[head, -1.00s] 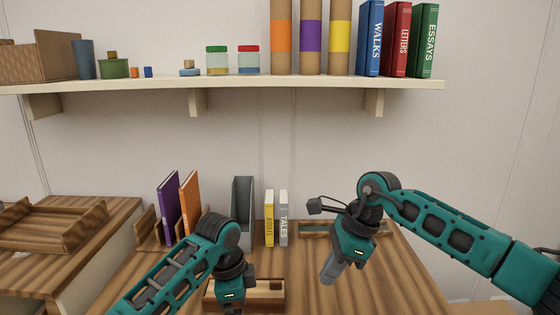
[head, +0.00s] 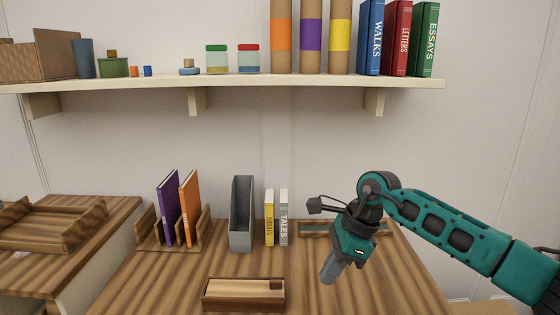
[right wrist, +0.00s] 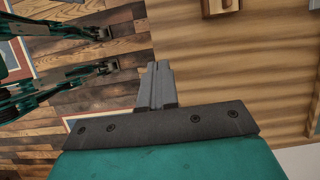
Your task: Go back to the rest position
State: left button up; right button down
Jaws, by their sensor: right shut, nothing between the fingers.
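My right gripper (head: 329,270) hangs over the right part of the striped wooden desk (head: 375,285). Its fingers are together and empty; they also show closed in the right wrist view (right wrist: 157,85). My left arm and gripper are out of the head view. In the right wrist view, green arm links of mine show at the left edge, over a plank floor.
A wooden box (head: 243,304) lies at the desk's front. A book rack (head: 150,244) holds purple and orange books. A grey file holder (head: 241,225), yellow book (head: 269,218) and white book (head: 283,218) stand behind. A laden shelf (head: 290,83) spans above.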

jog(key=s+a+r+m+t+y, duration=0.1)
jog(key=s+a+m+t+y, duration=0.1)
jog(key=s+a+m+y, duration=0.4)
jog(key=s+a+m+t+y, duration=0.2)
jog(key=s+a+m+y, duration=0.2)
jog(key=a+m+y, duration=0.5)
jog(key=d+f+m+t+h, duration=0.5)
jog(key=d+m+t+h, duration=0.15)
jog(key=m, duration=0.65)
jog(key=d+f+m+t+h, duration=0.5)
jog(key=d+m+t, duration=0.15)
jog(key=m, duration=0.55)
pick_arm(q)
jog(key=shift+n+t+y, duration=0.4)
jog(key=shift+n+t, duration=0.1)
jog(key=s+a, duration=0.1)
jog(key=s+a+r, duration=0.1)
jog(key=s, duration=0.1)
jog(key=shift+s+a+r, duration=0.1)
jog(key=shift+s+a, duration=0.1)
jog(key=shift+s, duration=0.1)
pick_arm(e)
jog(key=s+d+f+m+g+h, duration=0.6)
jog(key=s+d+f+m, duration=0.3)
jog(key=s+f+m, duration=0.2)
notch_tip(320, 180, down, 2)
jog(key=s, duration=0.2)
jog(key=shift+s+d, duration=0.3)
jog(key=shift+d, duration=0.1)
jog(key=shift+f, duration=0.1)
